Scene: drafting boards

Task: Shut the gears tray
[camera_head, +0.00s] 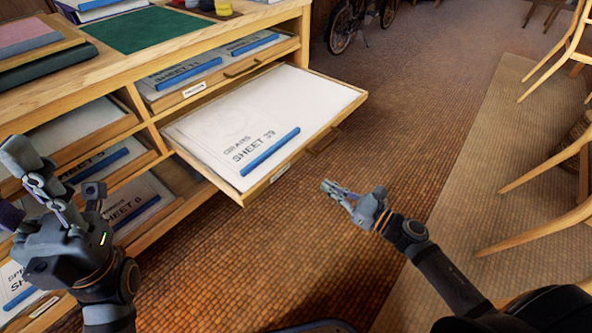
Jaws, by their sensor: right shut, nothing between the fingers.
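The gears tray (262,187) is pulled well out of the wooden cabinet, in the middle of the head view. A white sheet marked "GEARS SHEET 39" (270,107) lies in it with a blue strip (270,151) near the front. The tray's front has a small label and a dark handle (323,141). My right gripper (333,190) is shut and empty, in front of the tray and to the right of its near corner, apart from it. My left gripper (57,170) is at the left edge, fingers spread, in front of the left-hand trays.
Another tray (240,69) sits in the cabinet just above the gears tray. Several more trays with sheets fill the left column. A green mat (147,29) and books lie on the cabinet top. Wooden chairs (560,225) stand at the right. The brown floor before the tray is clear.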

